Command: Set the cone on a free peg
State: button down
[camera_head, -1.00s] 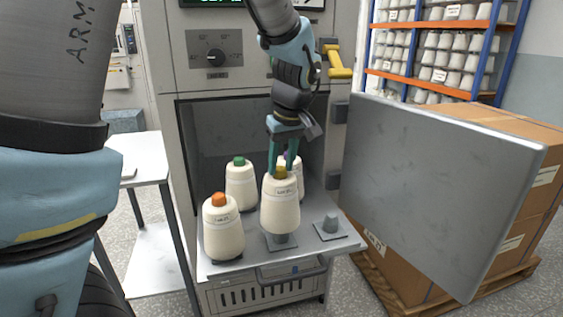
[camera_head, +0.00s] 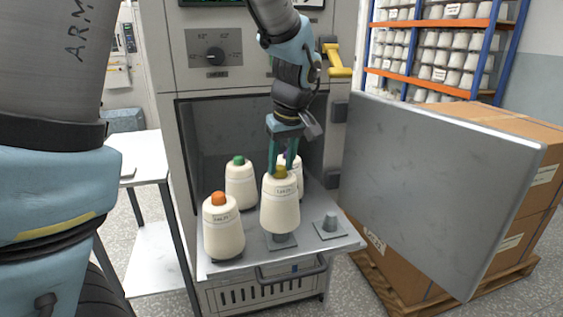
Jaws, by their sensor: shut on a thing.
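My gripper (camera_head: 284,160) points down and is shut on the yellow-tipped top of a cream yarn cone (camera_head: 280,207). This cone is upright, right over a grey peg (camera_head: 281,240) at the middle front of the tray (camera_head: 250,262). Part of that peg shows below the cone; I cannot tell whether they touch. A bare peg (camera_head: 330,226) stands to the right. An orange-tipped cone (camera_head: 223,232) stands at front left and a green-tipped cone (camera_head: 240,185) at back left. A purple-tipped cone (camera_head: 296,180) is partly hidden behind the held cone and my gripper.
The tray sticks out of an open grey cabinet (camera_head: 215,130). Its open door (camera_head: 440,190) stands to the right, before cardboard boxes (camera_head: 515,220) on a pallet. A white side table (camera_head: 140,160) is at left. A shelf rack (camera_head: 440,50) stands behind.

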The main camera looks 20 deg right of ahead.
jog(key=shift+f, duration=0.35)
jog(key=shift+f+b, duration=1)
jog(key=shift+f, duration=0.05)
jog(key=shift+f+b, duration=0.7)
jog(key=shift+f, duration=0.35)
dwell(0.5)
jog(key=shift+c, duration=2)
grip_release()
jog(key=v, duration=1.1)
jog(key=shift+b, duration=0.35)
jog(key=shift+f, duration=0.1)
